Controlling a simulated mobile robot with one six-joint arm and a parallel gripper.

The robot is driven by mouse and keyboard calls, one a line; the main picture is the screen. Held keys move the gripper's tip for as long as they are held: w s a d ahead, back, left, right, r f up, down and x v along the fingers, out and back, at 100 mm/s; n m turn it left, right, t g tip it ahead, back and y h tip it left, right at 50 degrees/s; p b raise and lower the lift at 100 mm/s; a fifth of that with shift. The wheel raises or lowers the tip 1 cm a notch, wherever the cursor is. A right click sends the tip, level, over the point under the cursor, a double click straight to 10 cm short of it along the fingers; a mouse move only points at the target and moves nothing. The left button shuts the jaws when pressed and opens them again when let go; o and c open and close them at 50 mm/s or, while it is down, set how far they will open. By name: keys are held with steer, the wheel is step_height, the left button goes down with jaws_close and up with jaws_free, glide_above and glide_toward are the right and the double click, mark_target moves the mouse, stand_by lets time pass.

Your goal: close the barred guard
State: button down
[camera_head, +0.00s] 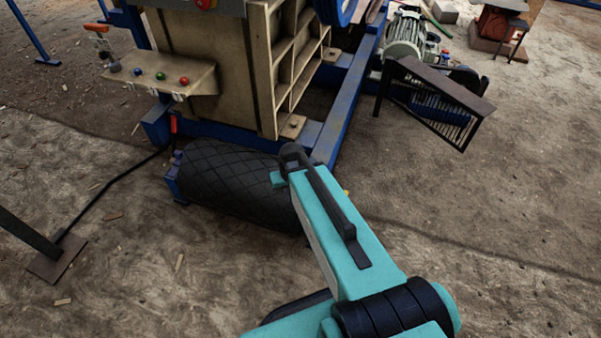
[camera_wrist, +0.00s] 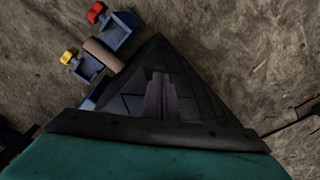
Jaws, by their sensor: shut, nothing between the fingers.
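The barred guard (camera_head: 447,112) shows in the head view at the upper right, a dark frame with narrow upright bars. It stands swung out at an angle beside the grey-green motor (camera_head: 408,36) and apart from my arm. In the wrist view my gripper (camera_wrist: 161,84) is shut and empty, its fingers together over a black, diamond-patterned surface (camera_wrist: 193,88). I cannot tell whether they touch it. The guard cannot be made out in the wrist view. In the head view my arm hides the gripper.
A black quilted belt (camera_head: 235,188) lies at the front of the crusher, partly behind my arm. A blue frame rail (camera_head: 345,110) runs back from it towards the motor. A panel with coloured buttons (camera_head: 165,77) is at the left. Bare ground to the right is open.

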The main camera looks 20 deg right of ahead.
steer(key=s+a+f+g+b, duration=0.2)
steer(key=s+f+b, duration=0.4)
steer(key=s+f, duration=0.3)
steer(key=s+a+f+g+b, duration=0.2)
steer(key=s+f+b, duration=0.4)
steer(key=s+f, duration=0.4)
steer(key=s+a+f+g+y+b, duration=0.1)
steer(key=s+f+b, duration=0.6)
steer(key=f, duration=0.9)
steer(key=shift+s+a+f+g, duration=0.1)
steer(key=shift+s+a+g, duration=0.3)
steer(key=shift+s, duration=0.3)
steer(key=shift+s+a+g, duration=0.2)
steer(key=shift+s+a, duration=0.3)
steer(key=shift+s, duration=0.3)
